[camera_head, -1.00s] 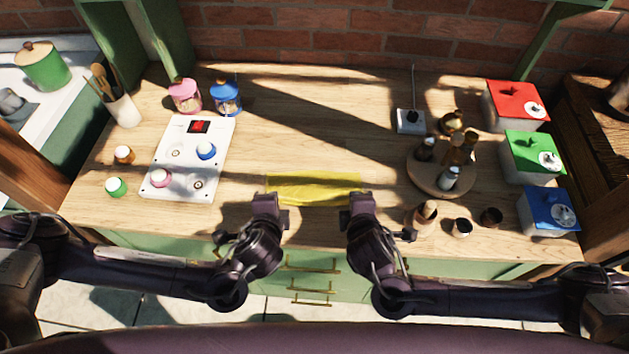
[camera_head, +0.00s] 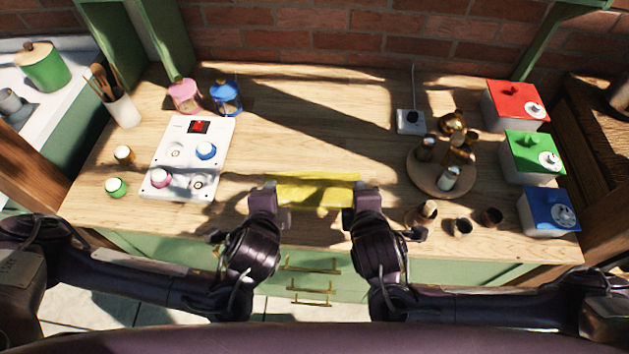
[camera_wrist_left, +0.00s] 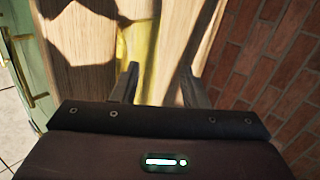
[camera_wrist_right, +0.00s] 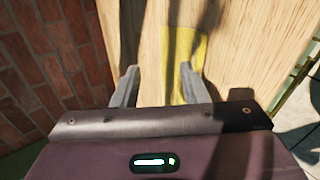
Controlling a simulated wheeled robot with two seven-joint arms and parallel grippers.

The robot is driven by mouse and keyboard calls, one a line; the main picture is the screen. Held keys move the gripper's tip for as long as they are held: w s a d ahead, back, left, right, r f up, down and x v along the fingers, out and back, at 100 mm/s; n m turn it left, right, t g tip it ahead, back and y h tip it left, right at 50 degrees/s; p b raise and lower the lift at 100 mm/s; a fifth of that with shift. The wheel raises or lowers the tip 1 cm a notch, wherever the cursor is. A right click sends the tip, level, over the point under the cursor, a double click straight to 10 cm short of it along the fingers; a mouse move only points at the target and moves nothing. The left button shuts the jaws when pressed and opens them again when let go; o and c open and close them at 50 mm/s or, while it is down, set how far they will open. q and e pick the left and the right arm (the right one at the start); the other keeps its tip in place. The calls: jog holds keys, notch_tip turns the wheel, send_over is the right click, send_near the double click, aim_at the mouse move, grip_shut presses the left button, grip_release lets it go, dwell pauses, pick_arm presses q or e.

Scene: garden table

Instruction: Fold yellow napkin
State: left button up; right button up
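The yellow napkin (camera_head: 314,191) is a narrow strip lying near the front middle of the wooden table. My left gripper (camera_head: 268,187) is at its left end and my right gripper (camera_head: 360,189) at its right end. In the left wrist view the fingers (camera_wrist_left: 158,82) stand apart, with the napkin (camera_wrist_left: 143,48) showing beyond and between them. In the right wrist view the fingers (camera_wrist_right: 159,84) are also apart, and the napkin (camera_wrist_right: 190,58) shows around the right-hand finger. The grippers partly hide the napkin's ends.
Red, green and blue boxes (camera_head: 535,203) line the right edge. The table behind the napkin is clear.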

pick_arm(q)
jog(key=r, duration=0.1)
jog(key=s+r, duration=0.2)
jog(key=shift+a+r, duration=0.3)
jog(key=shift+r, duration=0.05)
pick_arm(e)
jog(key=s+r, duration=0.1)
jog(key=r, duration=0.1)
jog(key=s+r, duration=0.1)
jog(key=shift+r, duration=0.4)
pick_arm(q)
jog(key=shift+w, duration=0.1)
jog(key=shift+s+f, duration=0.1)
jog(key=shift+s, duration=0.1)
pick_arm(e)
jog(key=shift+s+f, duration=0.1)
jog(key=shift+s, duration=0.05)
